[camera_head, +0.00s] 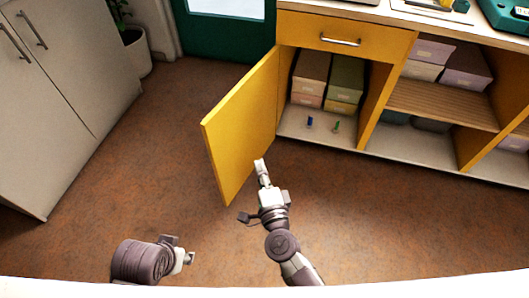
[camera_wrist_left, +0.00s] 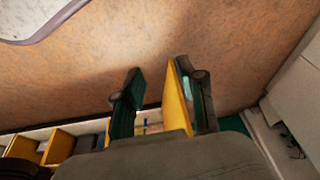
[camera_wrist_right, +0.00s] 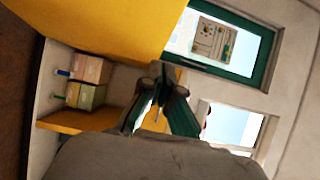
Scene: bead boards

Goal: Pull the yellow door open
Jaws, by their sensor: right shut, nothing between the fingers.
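The yellow door (camera_head: 240,128) stands swung wide open from the left side of the cabinet, with the compartment behind it exposed. It also fills the top left of the right wrist view (camera_wrist_right: 105,25) and shows edge-on in the left wrist view (camera_wrist_left: 176,100). My right gripper (camera_head: 259,165) is shut and empty, close to the inner side of the door near its free lower part. Whether it touches the door I cannot tell. My left gripper (camera_head: 190,258) is open and empty, low over the floor in front of the door and apart from it.
The open compartment holds stacked boxes (camera_head: 345,80) and two small figures, one blue (camera_head: 310,122) and one green (camera_head: 337,127). A yellow drawer (camera_head: 340,36) above is shut. A grey cabinet (camera_head: 50,90) and a potted plant (camera_head: 136,50) stand left. The brown floor is clear.

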